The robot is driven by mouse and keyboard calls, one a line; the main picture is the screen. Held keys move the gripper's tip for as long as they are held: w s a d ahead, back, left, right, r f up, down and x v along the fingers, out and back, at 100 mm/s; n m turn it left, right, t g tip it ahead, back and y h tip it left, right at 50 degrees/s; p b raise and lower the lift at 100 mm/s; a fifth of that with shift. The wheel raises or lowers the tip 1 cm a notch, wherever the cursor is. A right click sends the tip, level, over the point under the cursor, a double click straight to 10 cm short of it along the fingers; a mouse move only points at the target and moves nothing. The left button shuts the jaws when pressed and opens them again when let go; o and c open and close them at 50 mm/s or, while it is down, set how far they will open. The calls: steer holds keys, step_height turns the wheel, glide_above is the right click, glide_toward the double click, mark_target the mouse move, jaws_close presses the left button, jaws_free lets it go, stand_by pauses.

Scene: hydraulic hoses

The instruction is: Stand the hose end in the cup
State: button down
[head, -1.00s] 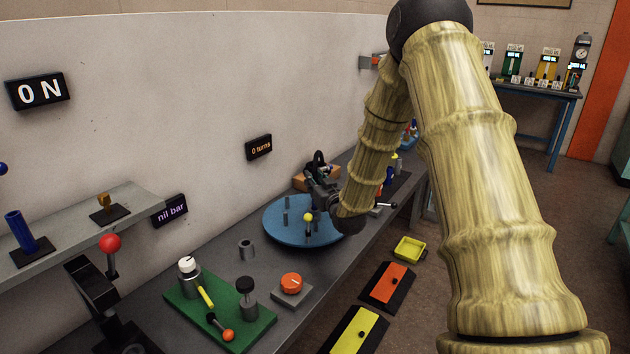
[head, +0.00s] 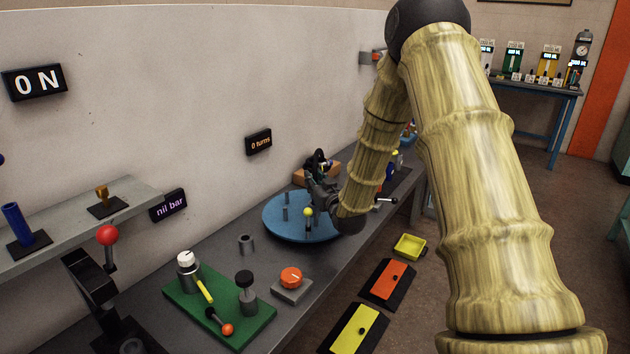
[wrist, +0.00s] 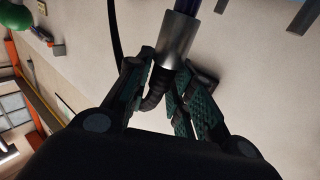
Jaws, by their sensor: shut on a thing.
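My gripper (wrist: 163,88) is shut on the hose end (wrist: 176,40), a grey metal sleeve with black ribbed hose curving below it in the wrist view. In the head view my gripper (head: 322,177) is above the blue round table (head: 280,228), with the hose end too small and dark to make out clearly. A small grey open cylinder (head: 246,244), which looks like the cup, stands upright on the bench, left of the blue table. My gripper is to its right and apart from it.
A yellow-knobbed lever (head: 308,213) and grey posts (head: 285,205) stand near the blue table. The wall (head: 200,110) rises behind.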

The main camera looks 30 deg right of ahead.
steer(key=shift+f+b, duration=0.5)
steer(key=shift+f, duration=0.25)
steer(key=c, duration=1.2)
jaws_free()
steer(key=shift+o, duration=0.2)
steer(key=shift+s, duration=0.15)
steer(key=s+a, duration=0.2)
steer(key=s, duration=0.9)
steer(key=shift+s, duration=0.3)
